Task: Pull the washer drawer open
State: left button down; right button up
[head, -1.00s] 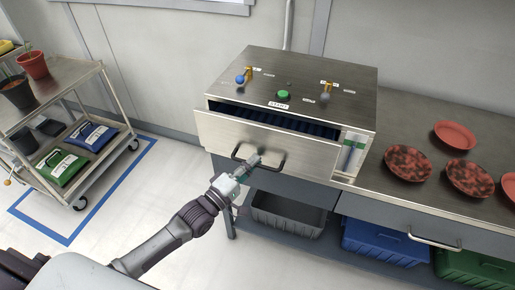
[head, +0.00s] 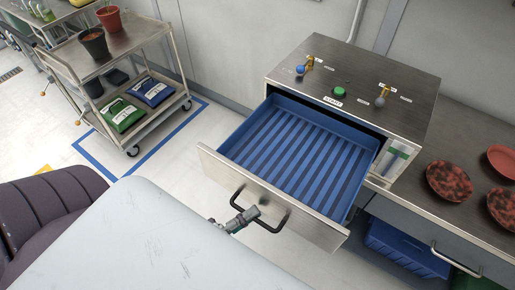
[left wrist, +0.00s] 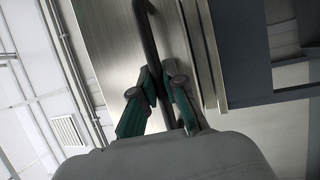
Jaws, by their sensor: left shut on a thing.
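The washer (head: 372,73) is a steel box on the bench with a green start button on top. Its drawer (head: 266,196) is pulled well out and shows an empty blue ribbed tray (head: 297,150) inside. My left gripper (head: 246,217) is shut on the black drawer handle (head: 279,222) at the drawer's front. In the left wrist view the gripper's green fingers (left wrist: 164,88) close around the handle bar (left wrist: 147,40). My right gripper is not in view.
Red mottled saucers (head: 450,181) lie on the bench to the right. A blue crate (head: 405,250) sits under the bench. A steel cart (head: 137,52) with pots and bags stands at the left, with clear floor between it and the drawer.

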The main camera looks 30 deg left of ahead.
pick_arm(q)
jog(key=shift+s, duration=0.15)
jog(key=c, duration=1.2)
grip_release()
jog(key=v, duration=1.2)
